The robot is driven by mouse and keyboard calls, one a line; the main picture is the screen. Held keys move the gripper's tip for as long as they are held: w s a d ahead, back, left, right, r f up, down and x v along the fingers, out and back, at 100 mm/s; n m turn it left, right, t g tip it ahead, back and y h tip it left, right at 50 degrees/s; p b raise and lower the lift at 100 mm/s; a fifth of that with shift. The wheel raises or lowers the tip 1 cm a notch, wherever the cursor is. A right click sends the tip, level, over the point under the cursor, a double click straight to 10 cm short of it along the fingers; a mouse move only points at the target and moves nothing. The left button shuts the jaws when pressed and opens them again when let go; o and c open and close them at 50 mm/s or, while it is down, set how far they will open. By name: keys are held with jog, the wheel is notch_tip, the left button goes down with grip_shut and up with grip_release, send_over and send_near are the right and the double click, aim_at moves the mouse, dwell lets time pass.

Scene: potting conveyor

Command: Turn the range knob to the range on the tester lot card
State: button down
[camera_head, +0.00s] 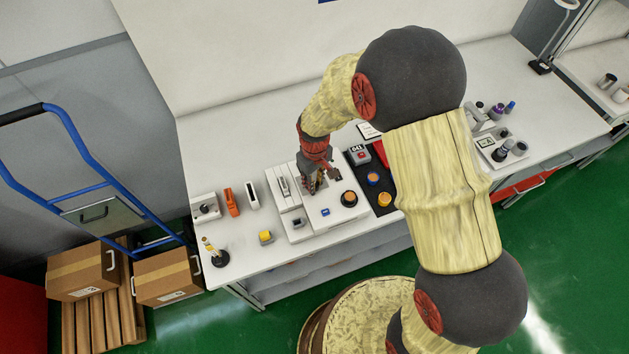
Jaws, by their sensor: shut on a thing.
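The white tester (318,219) stands on the bench, left of my arm's upper links. My gripper (315,187) points down at the tester's top, near its back right. Its fingers are shut on what appears to be the range knob, which they mostly hide. The knob's pointer and range marks cannot be read. A black round part with an orange top (349,198) sits right of my gripper. A white card (368,130) lies behind the tester, partly covered by my arm; its print is too small to read, and I cannot tell whether it is the lot card.
A black mat (384,207) with blue and orange round parts lies right of the tester. Orange (231,202) and white upright items stand at left. A yellow block (265,237) and a small black-based stand (219,259) are near the front edge. Cups and bottles stand at right.

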jog(key=m, duration=0.4)
jog(key=shift+m, duration=0.4)
dwell(0.4)
jog(key=c, duration=1.6)
grip_release()
jog(key=shift+r, duration=0.1)
notch_tip(320, 180, up, 12)
jog(key=shift+f, duration=0.1)
